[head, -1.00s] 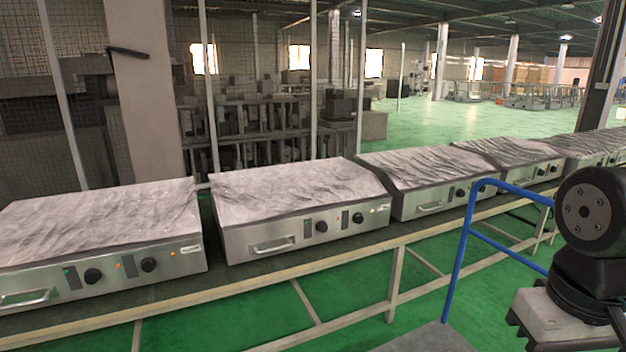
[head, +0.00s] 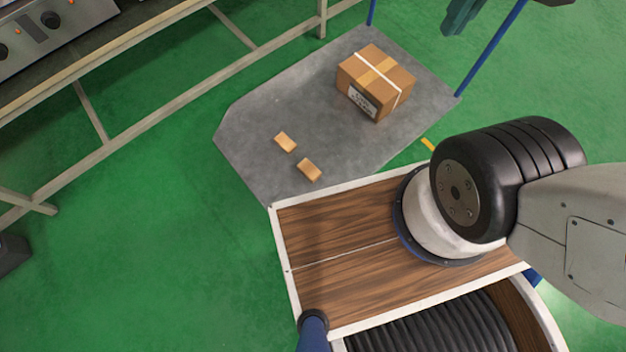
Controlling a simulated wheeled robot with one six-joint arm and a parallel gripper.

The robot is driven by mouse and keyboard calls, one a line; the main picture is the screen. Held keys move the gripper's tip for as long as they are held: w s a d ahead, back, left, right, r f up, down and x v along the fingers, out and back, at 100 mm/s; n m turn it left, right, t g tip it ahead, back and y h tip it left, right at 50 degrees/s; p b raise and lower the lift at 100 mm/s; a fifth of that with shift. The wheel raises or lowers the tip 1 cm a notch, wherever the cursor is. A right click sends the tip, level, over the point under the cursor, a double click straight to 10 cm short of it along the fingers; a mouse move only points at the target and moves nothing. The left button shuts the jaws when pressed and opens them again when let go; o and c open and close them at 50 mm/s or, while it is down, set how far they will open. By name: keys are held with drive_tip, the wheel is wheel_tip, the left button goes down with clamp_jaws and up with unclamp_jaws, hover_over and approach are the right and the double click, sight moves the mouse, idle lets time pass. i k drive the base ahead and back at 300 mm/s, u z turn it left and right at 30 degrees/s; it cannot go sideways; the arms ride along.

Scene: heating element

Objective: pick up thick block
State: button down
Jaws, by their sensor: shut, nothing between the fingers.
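Two small tan blocks lie on a grey platform (head: 255,120), just left of its middle. The upper-left block (head: 286,142) and the lower-right block (head: 309,169) lie apart, with a short gap between them. They look alike in size, and I cannot tell from here which is thicker. My arm's base and shoulder show at the right of the head view. The arm runs out past the right edge, and I cannot make out my gripper.
A taped cardboard box (head: 376,82) stands on the platform, right of the blocks. Blue posts (head: 490,50) rise at its far edge. A conveyor frame (head: 150,133) with a metal appliance (head: 48,28) runs along the upper left. An unclear dark teal shape (head: 464,15) is at top right.

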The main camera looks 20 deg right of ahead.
sight(307, 170)
drive_tip(key=k, duration=0.85)
drive_tip(key=u, duration=0.15)
drive_tip(key=i, duration=0.8)
drive_tip(key=z, duration=3.1)
drive_tip(key=k, duration=1.55)
drive_tip(key=u, duration=1.4)
